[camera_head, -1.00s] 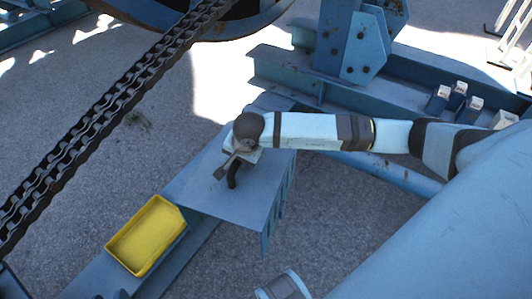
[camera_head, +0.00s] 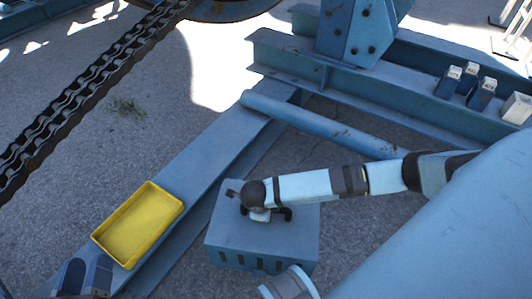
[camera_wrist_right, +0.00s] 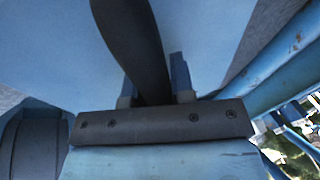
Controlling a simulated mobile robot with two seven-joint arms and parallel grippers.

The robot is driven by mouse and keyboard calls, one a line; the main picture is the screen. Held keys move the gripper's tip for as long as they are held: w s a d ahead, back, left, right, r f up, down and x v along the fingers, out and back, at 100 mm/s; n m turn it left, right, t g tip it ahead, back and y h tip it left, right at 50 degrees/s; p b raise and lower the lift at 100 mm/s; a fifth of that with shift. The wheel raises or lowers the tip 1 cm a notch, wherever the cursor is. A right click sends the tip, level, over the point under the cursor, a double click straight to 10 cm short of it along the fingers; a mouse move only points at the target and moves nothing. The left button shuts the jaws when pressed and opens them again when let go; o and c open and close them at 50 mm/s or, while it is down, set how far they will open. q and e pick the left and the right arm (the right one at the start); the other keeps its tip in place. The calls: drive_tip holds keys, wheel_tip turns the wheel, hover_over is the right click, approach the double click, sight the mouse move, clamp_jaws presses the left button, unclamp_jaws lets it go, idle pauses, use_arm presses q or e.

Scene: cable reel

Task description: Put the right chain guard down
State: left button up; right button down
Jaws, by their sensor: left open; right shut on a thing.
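The right chain guard (camera_head: 265,242) is a blue box-like cover with a flat top and slots along its near side. My right gripper (camera_head: 265,214) is above its top, shut on the guard's dark handle; the fingers are mostly hidden by the wrist. In the right wrist view the dark curved handle (camera_wrist_right: 138,38) passes between the jaws (camera_wrist_right: 157,94), with the guard's blue top (camera_wrist_right: 60,50) behind. The guard is right of the diagonal beam; I cannot tell whether it touches the ground.
The yellow tray (camera_head: 140,222) lies empty on the blue diagonal beam (camera_head: 205,155). A heavy chain (camera_head: 85,95) runs down at the upper left. A blue pipe (camera_head: 325,127) and steel frame (camera_head: 400,92) stand behind my right arm.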

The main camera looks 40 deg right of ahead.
wheel_tip(320, 180, down, 20)
drive_tip(key=b, duration=0.8)
drive_tip(key=shift+r, duration=0.2)
drive_tip(key=c, duration=1)
unclamp_jaws()
drive_tip(key=shift+f+b, duration=0.1)
drive_tip(key=shift+b, duration=0.2)
use_arm(q)
drive_tip(key=f+m, duration=0.1)
drive_tip(key=w+a+f+m, duration=0.1)
drive_tip(key=w+f+m, duration=0.1)
drive_tip(key=f+m, duration=0.1)
drive_tip(key=shift+w+a+h, duration=0.2)
drive_tip(key=shift+w+h, duration=0.05)
drive_tip(key=shift+h, duration=0.05)
drive_tip(key=shift+f, duration=0.1)
